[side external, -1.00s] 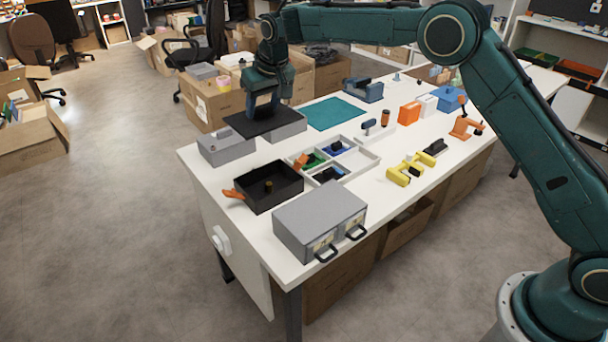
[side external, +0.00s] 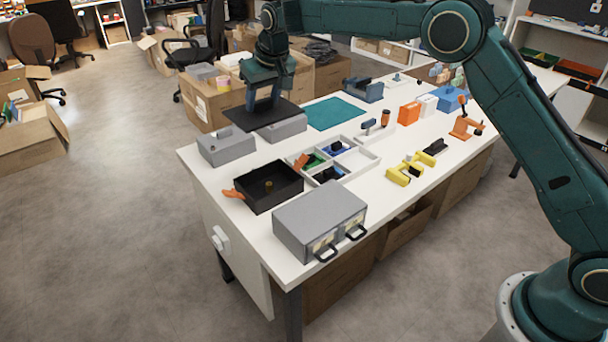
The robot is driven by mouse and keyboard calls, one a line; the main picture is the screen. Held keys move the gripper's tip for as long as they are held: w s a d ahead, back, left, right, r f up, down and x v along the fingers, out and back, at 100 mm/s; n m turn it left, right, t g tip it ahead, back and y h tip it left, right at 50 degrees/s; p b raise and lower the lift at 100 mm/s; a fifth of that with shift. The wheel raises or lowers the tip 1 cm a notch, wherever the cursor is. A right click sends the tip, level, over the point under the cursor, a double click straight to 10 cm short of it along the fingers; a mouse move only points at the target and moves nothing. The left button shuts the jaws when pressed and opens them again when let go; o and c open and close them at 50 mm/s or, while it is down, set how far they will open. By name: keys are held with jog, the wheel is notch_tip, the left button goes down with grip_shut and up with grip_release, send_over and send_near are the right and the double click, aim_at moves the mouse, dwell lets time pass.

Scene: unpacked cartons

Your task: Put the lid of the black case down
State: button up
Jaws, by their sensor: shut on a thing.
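The black case (side external: 270,197) stands open on the near left part of the white table, with a small brass-coloured thing inside and an orange piece at its left side. Its lid, a flat black panel (side external: 283,115), lies level over a grey box at the table's far left edge. My gripper (side external: 262,108) points down at the lid and is shut on it. I cannot tell whether the lid touches the grey box under it. The fingertips are too small to make out clearly.
A grey box (side external: 283,130) is under the lid, with another grey box (side external: 226,146) beside it. Bare table shows right of the tray.

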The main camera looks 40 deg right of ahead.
jog(key=shift+s+a+r, duration=0.1)
jog(key=shift+s+r, duration=0.2)
jog(key=shift+s, duration=0.25)
jog(key=s+d+r+m+h, duration=0.1)
jog(key=s+m, duration=0.1)
jog(key=s, duration=0.7)
jog(key=s+d+r+m, duration=0.1)
jog(key=s+m, duration=0.1)
jog(key=s, duration=0.7)
jog(key=shift+r+m+h, duration=0.3)
jog(key=shift+h, duration=0.1)
notch_tip(320, 180, down, 16)
jog(key=shift+r, duration=0.1)
jog(key=shift+f, duration=2.15)
jog(key=shift+f, duration=0.15)
